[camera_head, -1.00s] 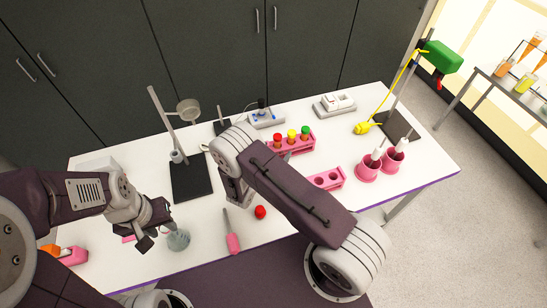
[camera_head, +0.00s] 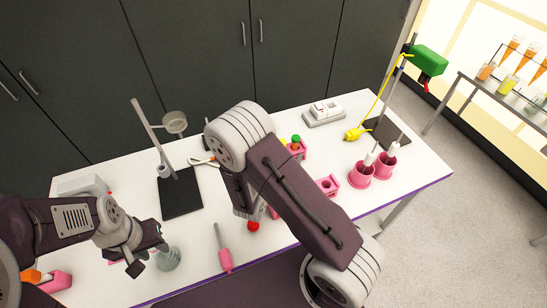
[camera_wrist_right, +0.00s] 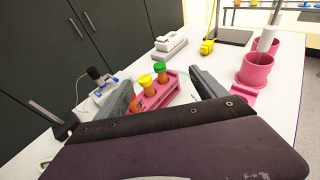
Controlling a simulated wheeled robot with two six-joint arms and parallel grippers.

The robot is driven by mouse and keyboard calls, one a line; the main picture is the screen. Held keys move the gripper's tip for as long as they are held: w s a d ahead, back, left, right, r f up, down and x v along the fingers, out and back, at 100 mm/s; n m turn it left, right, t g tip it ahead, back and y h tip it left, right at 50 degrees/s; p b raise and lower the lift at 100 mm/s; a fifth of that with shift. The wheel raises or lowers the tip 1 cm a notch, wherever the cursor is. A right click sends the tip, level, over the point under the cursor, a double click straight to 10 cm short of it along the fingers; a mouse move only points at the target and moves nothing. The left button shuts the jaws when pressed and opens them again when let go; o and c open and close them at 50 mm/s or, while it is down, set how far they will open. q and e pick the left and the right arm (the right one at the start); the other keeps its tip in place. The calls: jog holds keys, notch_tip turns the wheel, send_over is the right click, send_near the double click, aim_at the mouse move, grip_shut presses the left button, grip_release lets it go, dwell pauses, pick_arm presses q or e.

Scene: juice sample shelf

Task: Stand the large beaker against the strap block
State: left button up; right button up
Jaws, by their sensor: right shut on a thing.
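My right gripper (camera_wrist_right: 165,88) shows in the right wrist view, with its two dark fingers set wide apart. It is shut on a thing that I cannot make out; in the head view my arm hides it. A pink rack (camera_wrist_right: 152,103) with yellow- and green-capped tubes shows between and beyond the fingers. My left gripper (camera_head: 149,256) looks open at the table's left front, close beside a grey-green glass vessel (camera_head: 168,261); I cannot tell if they touch. I cannot pick out the large beaker or the strap block with certainty.
A pink-handled tool (camera_head: 224,258) and a red ball (camera_head: 253,226) lie at the front of the white table. A ring stand on a black base (camera_head: 181,196) is at left. Pink cups (camera_head: 359,176) and a second stand are at right. The right front corner is clear.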

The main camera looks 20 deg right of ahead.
jog(key=s+d+r, duration=0.1)
jog(key=s+d+r+p, duration=0.1)
jog(key=shift+s+r, duration=0.2)
jog(key=shift+s, duration=0.1)
jog(key=shift+s+d+r+p, duration=0.25)
jog(key=shift+s+d+p, duration=0.2)
jog(key=shift+p, duration=0.2)
jog(key=shift+s, duration=0.1)
